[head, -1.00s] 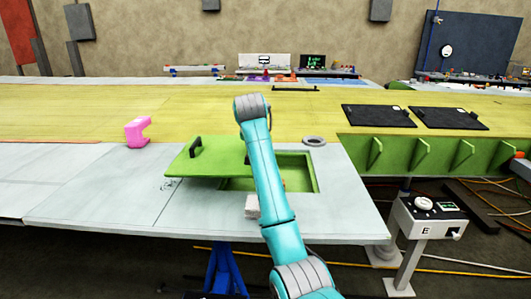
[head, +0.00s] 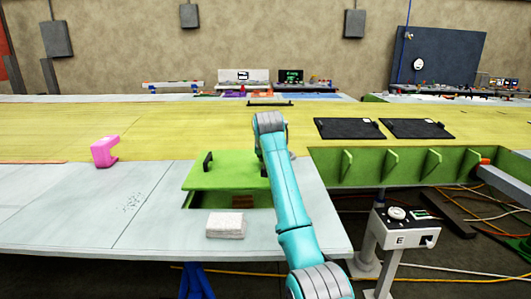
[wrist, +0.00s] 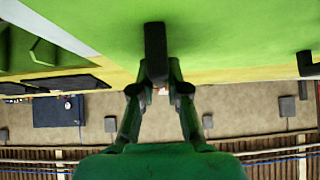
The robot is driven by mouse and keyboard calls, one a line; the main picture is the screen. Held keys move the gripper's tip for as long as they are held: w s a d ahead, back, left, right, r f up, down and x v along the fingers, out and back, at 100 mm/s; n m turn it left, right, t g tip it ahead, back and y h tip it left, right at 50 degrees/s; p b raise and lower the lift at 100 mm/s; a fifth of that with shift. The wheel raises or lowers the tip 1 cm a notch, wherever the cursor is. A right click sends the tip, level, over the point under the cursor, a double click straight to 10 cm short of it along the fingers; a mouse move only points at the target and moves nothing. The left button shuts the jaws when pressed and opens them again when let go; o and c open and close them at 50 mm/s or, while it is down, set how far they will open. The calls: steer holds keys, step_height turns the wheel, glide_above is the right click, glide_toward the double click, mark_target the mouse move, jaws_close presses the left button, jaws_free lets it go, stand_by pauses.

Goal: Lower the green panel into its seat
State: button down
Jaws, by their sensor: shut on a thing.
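The green panel (head: 228,172) hangs over its rectangular seat, and part of the recess (head: 215,201) shows below its front edge. The panel covers most of the opening and looks raised, not flush. One black handle (head: 207,162) stands free on its left side. In the wrist view my gripper (wrist: 156,82) is shut on another black handle (wrist: 155,45) of the green panel (wrist: 220,30). In the head view my arm hides the gripper and the panel's right side.
A pale block (head: 225,225) lies on the grey wing skin just in front of the opening. A pink clamp (head: 104,151) stands to the left. Two black plates (head: 350,128) lie at right on the yellow surface. The grey skin at left is mostly clear.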

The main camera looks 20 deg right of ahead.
steer(key=shift+a+f, duration=0.1)
steer(key=shift+f, duration=2.05)
steer(key=shift+f, duration=1.6)
steer(key=c, duration=1.1)
jaws_free()
steer(key=shift+f, duration=0.1)
steer(key=v, duration=1.2)
steer(key=shift+s, duration=0.1)
